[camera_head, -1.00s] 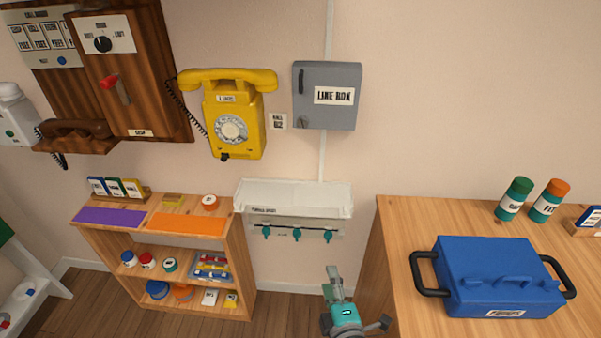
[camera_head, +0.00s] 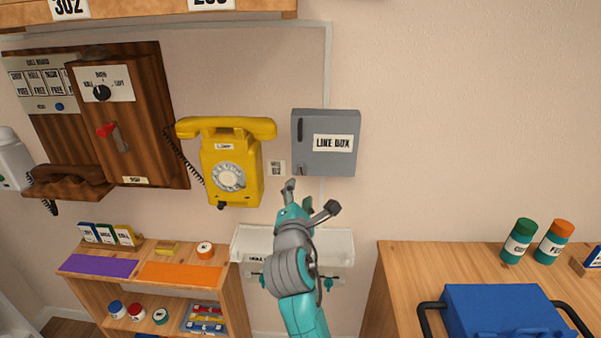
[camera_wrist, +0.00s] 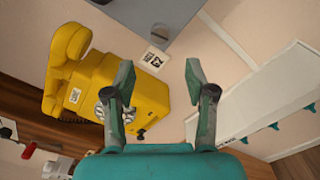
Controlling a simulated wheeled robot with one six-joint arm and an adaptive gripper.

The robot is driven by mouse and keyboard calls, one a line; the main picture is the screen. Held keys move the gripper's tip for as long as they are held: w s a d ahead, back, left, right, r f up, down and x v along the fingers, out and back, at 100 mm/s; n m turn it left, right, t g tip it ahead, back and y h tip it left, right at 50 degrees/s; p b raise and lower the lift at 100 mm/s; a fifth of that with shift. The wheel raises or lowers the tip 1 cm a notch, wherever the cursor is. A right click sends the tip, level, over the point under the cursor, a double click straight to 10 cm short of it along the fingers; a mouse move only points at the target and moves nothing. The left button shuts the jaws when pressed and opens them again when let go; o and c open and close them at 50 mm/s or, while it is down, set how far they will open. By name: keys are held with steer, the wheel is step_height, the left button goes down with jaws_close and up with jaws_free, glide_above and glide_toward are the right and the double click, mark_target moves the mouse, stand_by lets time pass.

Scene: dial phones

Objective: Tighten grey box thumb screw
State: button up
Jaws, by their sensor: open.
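The grey box (camera_head: 340,142), labelled LINE BOX, hangs on the wall right of the yellow phone. It has a dark handle at its upper left. A small dark part at its lower left (camera_head: 299,168) may be the thumb screw; it is too small to be sure. In the wrist view the grey box (camera_wrist: 180,14) shows at the top edge, with a small dark knob (camera_wrist: 160,30) near its edge. My gripper (camera_head: 298,194) is below the box's lower left corner, apart from it. In the wrist view my gripper (camera_wrist: 158,82) is open, with nothing between its fingers.
The yellow dial phone (camera_head: 230,165) is close on the left, with a small wall label (camera_head: 276,167) between it and the box. A white shelf (camera_head: 342,244) with teal knobs is below. A wooden desk with a blue case (camera_head: 500,308) stands right. The wall right of the box is clear.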

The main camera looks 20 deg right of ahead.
mark_target(301, 172)
steer(key=x, duration=1)
steer(key=shift+w+d, duration=0.1)
steer(key=shift+w, duration=0.25)
jaws_close()
